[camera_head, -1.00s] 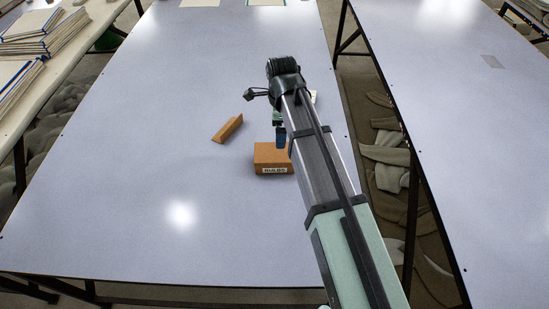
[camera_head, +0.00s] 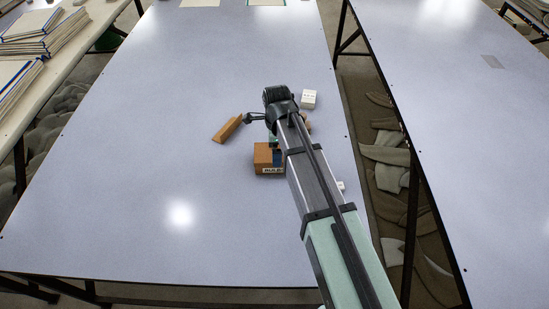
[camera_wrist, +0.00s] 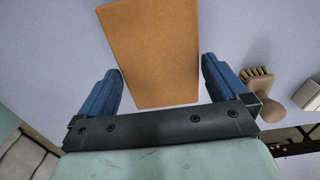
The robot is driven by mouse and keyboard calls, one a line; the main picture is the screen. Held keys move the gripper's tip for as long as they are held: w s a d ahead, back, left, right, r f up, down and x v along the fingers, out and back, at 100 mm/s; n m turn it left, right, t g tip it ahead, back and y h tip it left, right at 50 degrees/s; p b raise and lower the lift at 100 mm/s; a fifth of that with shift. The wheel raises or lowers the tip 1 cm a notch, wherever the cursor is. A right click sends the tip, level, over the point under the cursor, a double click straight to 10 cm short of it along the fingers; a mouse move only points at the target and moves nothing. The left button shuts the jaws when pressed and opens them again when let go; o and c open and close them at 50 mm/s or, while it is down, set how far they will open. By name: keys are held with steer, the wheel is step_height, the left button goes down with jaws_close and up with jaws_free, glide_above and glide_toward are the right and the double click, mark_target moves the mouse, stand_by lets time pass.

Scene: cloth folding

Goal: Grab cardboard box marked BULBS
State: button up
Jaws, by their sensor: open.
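The cardboard box marked BULBS (camera_head: 264,158) sits on the grey table, its label facing the near side; my arm partly covers its right side in the head view. In the wrist view a plain brown cardboard face (camera_wrist: 152,50) lies between and beyond my fingers, with no label showing there. My gripper (camera_wrist: 162,82) has two blue fingers spread wide, one to each side of this brown face, with nothing clasped. In the head view a blue finger shows at the box, but most of the gripper is hidden by the arm.
A long brown block (camera_head: 227,128) lies left of my wrist. A white box (camera_head: 309,99) stands to the upper right. A brush with a rounded wooden handle (camera_wrist: 279,90) is right of my fingers in the wrist view. The table's left and near parts are clear.

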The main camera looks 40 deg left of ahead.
steer(key=shift+s+a+f, duration=0.1)
steer(key=shift+s+f, duration=0.05)
steer(key=shift+f, duration=1.1)
steer(key=shift+s+a+f, duration=0.1)
steer(key=shift+f, duration=1.15)
steer(key=c, duration=0.9)
